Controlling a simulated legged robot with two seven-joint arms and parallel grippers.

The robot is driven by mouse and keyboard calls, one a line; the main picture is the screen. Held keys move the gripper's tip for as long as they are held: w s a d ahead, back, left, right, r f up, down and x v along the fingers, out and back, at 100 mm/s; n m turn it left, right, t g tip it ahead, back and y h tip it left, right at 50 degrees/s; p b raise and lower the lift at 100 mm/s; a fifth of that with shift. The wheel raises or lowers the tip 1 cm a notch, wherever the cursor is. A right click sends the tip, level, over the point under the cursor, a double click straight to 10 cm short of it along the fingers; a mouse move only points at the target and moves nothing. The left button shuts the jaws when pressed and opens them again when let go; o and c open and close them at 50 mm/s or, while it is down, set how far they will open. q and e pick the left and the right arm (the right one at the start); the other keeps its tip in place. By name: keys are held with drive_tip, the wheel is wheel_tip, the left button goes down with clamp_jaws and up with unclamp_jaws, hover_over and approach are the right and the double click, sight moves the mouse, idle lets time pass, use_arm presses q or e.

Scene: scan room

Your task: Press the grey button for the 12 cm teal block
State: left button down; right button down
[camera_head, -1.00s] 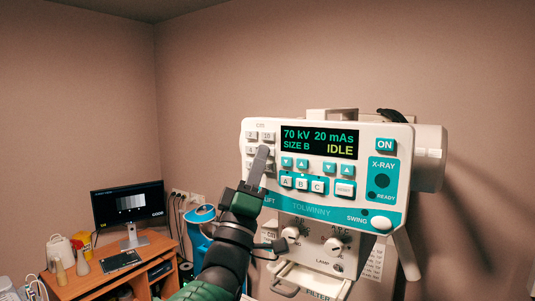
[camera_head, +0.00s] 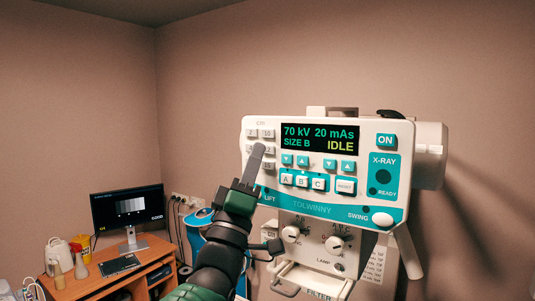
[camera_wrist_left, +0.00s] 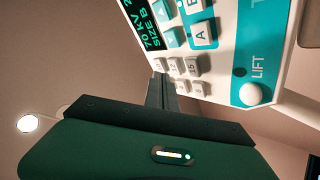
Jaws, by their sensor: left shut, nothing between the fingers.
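The white control panel (camera_head: 312,209) carries two columns of small grey buttons under a "cm" mark at its left. The right column shows a 10 button (camera_head: 267,133), below it a button (camera_head: 270,150) whose visible label ends in 2, then a 15 button (camera_head: 268,166). My left gripper (camera_head: 257,151) is shut and empty, its tip in front of the columns, just left of the button ending in 2. It hides part of the left column. Contact cannot be told. The wrist view shows the grey buttons (camera_wrist_left: 192,65) beyond the fingers (camera_wrist_left: 157,92). I see no separate teal block.
The display (camera_head: 320,139) reads 70 kV, 20 mAs, SIZE B, IDLE. Teal arrow keys, A/B/C keys (camera_head: 301,182) and a white SWING button (camera_head: 382,219) share the panel. A desk (camera_head: 88,284) with a monitor (camera_head: 128,207) stands at lower left.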

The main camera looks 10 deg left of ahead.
use_arm(q)
drive_tip(key=s+b, duration=0.1)
drive_tip(key=s+a+b, duration=0.1)
drive_tip(key=s, duration=0.1)
drive_tip(key=s+b, duration=0.1)
drive_tip(key=shift+s+a+b, duration=0.35)
drive_tip(key=shift+b, duration=0.05)
drive_tip(key=shift+w, duration=0.1)
